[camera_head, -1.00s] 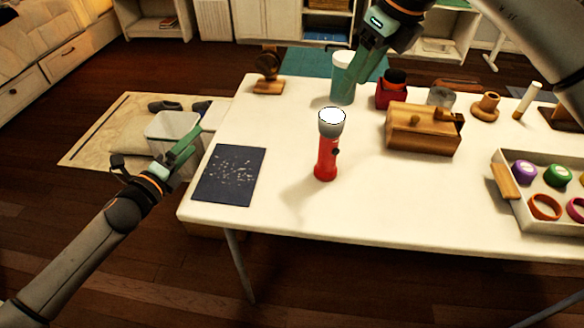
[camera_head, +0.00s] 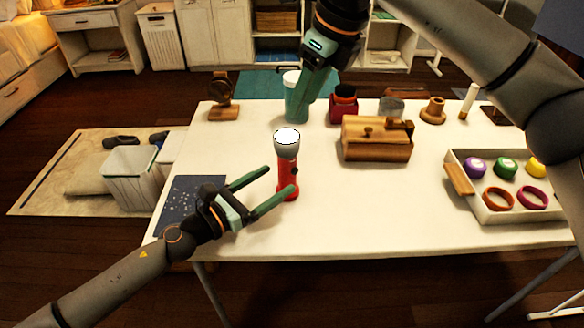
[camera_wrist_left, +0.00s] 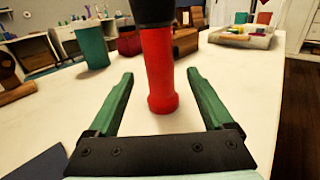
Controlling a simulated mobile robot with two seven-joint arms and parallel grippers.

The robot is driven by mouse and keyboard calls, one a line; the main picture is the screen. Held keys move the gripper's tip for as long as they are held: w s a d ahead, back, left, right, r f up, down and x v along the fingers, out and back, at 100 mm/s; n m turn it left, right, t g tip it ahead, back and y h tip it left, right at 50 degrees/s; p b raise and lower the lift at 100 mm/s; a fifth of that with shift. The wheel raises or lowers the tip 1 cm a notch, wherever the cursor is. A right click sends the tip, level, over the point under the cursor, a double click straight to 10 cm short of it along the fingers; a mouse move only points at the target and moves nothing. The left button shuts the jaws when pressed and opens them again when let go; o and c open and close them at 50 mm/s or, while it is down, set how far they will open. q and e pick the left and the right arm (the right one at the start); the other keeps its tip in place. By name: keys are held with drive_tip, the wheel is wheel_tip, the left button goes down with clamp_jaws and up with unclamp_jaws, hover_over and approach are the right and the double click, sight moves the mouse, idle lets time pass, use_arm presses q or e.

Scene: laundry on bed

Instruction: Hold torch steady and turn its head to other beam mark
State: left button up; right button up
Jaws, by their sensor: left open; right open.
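The torch (camera_head: 287,178) stands upright on the white table, with a red body and a pale, lit head (camera_head: 287,144) on top. My left gripper (camera_head: 276,187) is open, its green fingers level and pointing at the torch's lower body. In the left wrist view the red torch body (camera_wrist_left: 158,75) stands between and just beyond the fingertips of my left gripper (camera_wrist_left: 160,82), apart from both fingers; its head is out of that view. My right gripper (camera_head: 306,108) is open above the table, behind the torch, in front of a teal-green cup (camera_head: 293,82).
A dark blue speckled mat (camera_head: 178,199) lies under the left gripper's side. A wooden box (camera_head: 376,146) stands right of the torch. A tray (camera_head: 530,212) with coloured rings and lids is at the right. Bare table (camera_head: 370,215) lies between torch and tray.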

use_arm(q)
drive_tip(key=x, duration=0.8)
drive_tip(key=shift+w, duration=0.1)
drive_tip(key=shift+c, duration=0.3)
clamp_jaws()
idle(0.7)
